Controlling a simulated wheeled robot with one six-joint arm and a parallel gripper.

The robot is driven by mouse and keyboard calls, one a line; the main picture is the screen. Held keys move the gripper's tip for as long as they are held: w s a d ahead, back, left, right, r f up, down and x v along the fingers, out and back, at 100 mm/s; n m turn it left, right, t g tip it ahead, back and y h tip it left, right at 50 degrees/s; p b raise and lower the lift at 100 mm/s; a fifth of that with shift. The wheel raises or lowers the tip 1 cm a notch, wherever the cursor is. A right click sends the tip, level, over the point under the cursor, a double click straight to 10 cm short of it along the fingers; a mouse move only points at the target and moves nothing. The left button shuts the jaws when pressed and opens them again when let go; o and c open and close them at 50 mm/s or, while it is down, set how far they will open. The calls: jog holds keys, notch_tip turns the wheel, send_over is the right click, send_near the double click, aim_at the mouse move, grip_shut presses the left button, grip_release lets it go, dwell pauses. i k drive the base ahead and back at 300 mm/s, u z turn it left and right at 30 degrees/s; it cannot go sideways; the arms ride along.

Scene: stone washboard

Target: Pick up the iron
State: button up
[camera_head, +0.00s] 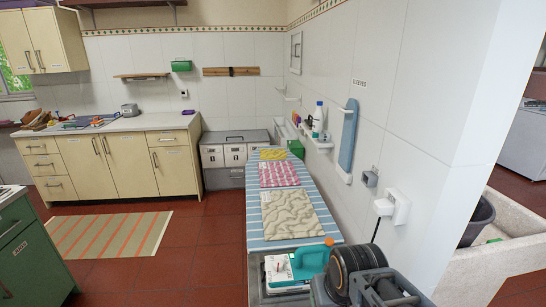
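A teal thing with an open handle, which looks like the iron (312,258), is at the near end of the ironing board, low in the picture. An orange round piece (328,242) shows at its upper right. A white item (278,268) with small markings is just left of it. Dark ringed and grey parts of my own arm stand close to its right and cover part of that area. My gripper's fingers cannot be made out in this view, so their place relative to the iron is hidden.
The blue-striped ironing board (328,230) carries beige (289,212), pink (278,174) and yellow (272,154) cloths. A tiled wall runs along its right, with a white holder (398,206) and a stone basin (490,262) beyond. Open red floor (205,250) lies left, with a striped rug (108,235).

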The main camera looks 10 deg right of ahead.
aim_at(299, 267)
jog(key=u, duration=0.05)
jog(key=k, duration=0.5)
jog(key=u, duration=1.15)
jog(key=i, duration=2.7)
jog(key=z, duration=3.35)
